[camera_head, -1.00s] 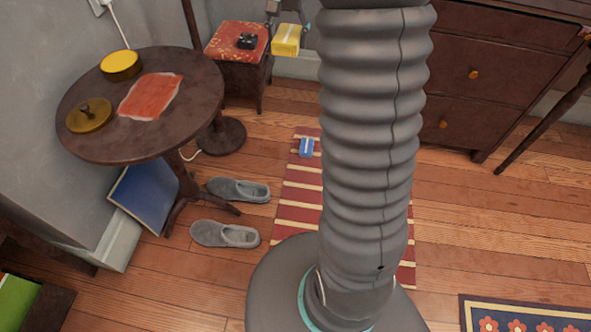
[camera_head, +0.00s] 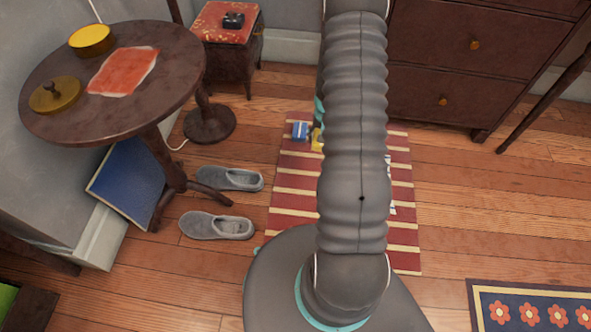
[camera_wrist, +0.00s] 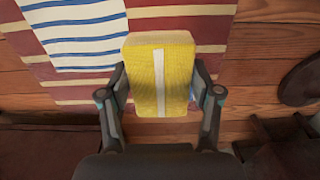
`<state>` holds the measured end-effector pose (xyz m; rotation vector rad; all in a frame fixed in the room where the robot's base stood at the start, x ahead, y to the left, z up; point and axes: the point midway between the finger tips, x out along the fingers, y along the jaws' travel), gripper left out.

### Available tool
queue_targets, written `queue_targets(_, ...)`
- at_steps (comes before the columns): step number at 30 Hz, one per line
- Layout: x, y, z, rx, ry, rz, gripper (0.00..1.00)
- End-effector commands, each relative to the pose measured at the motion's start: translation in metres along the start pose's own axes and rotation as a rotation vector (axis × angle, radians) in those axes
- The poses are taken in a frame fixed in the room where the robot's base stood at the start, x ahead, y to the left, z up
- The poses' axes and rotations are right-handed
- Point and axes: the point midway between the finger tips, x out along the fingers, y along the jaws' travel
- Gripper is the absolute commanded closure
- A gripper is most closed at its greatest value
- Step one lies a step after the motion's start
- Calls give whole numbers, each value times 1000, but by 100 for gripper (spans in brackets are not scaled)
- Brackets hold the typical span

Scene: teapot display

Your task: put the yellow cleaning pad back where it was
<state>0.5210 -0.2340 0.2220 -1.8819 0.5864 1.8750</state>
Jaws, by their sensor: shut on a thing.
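The yellow cleaning pad (camera_wrist: 177,75), a block with a white stripe, is between the two fingers of my gripper (camera_wrist: 160,88) in the wrist view. My gripper is shut on its sides. In the head view only a small yellow piece of the pad (camera_head: 317,139) shows beside my arm, over the far left part of the red and cream striped rug (camera_head: 295,205). My arm hides most of the gripper there. I cannot tell whether the pad touches the rug.
A small blue and white block (camera_head: 300,131) lies on the rug, left of the pad. A blue and white striped cloth (camera_wrist: 75,40) lies on the rug. Grey slippers (camera_head: 216,225) and a round table (camera_head: 165,85) stand left; a drawer chest (camera_head: 440,60) stands at back right.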

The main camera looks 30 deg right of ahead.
Motion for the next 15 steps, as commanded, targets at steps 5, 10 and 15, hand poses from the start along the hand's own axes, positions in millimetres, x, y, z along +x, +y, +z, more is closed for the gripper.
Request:
queue_targets(5,54,19,21,-6,-3,1,64)
queue_targets(10,71,20,26,-9,2,0,64)
queue_targets(15,87,-5,22,-13,2,1,64)
